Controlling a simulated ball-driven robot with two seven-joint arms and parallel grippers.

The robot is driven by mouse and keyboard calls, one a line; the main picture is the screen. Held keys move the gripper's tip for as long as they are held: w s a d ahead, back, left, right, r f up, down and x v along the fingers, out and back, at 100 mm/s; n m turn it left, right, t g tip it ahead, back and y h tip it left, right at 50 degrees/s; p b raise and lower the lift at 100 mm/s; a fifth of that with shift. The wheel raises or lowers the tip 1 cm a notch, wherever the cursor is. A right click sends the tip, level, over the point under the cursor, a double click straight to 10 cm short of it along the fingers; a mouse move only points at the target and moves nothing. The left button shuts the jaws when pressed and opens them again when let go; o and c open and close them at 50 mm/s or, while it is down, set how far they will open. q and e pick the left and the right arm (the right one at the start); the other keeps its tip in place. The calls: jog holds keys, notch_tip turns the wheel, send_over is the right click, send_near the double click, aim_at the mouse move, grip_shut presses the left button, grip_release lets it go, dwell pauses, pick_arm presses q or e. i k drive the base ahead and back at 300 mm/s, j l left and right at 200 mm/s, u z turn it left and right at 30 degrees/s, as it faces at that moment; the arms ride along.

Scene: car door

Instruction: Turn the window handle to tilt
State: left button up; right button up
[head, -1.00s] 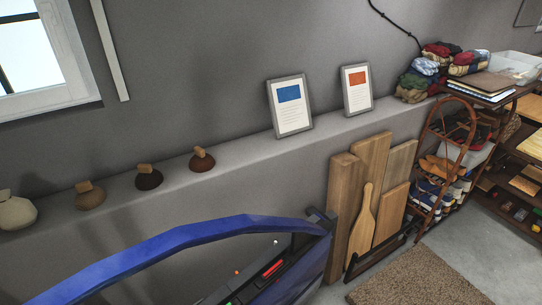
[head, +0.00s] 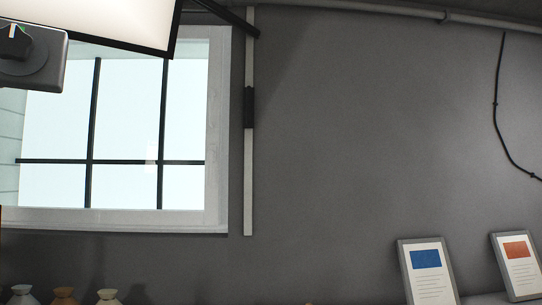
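A window with black crossbars (head: 91,110) and a pale frame (head: 217,130) fills the left of the head view. At the upper left edge, a grey plate (head: 50,58) carries a black knob (head: 14,42) with small coloured marks. This may be the window handle, but I cannot tell for sure; the left edge cuts it off. A bright panel with a black edge (head: 115,18) overlaps the window's top, cut off by the picture. Neither of my grippers is in view.
A white vertical strip (head: 248,190) with a black piece (head: 249,107) runs beside the window. Two framed sheets, one blue (head: 427,275) and one orange (head: 517,265), stand at lower right. Several small vases (head: 64,296) show at lower left. A black cable (head: 496,103) hangs at right.

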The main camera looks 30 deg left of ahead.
aim_at(211, 157)
jog(key=u, duration=1.15)
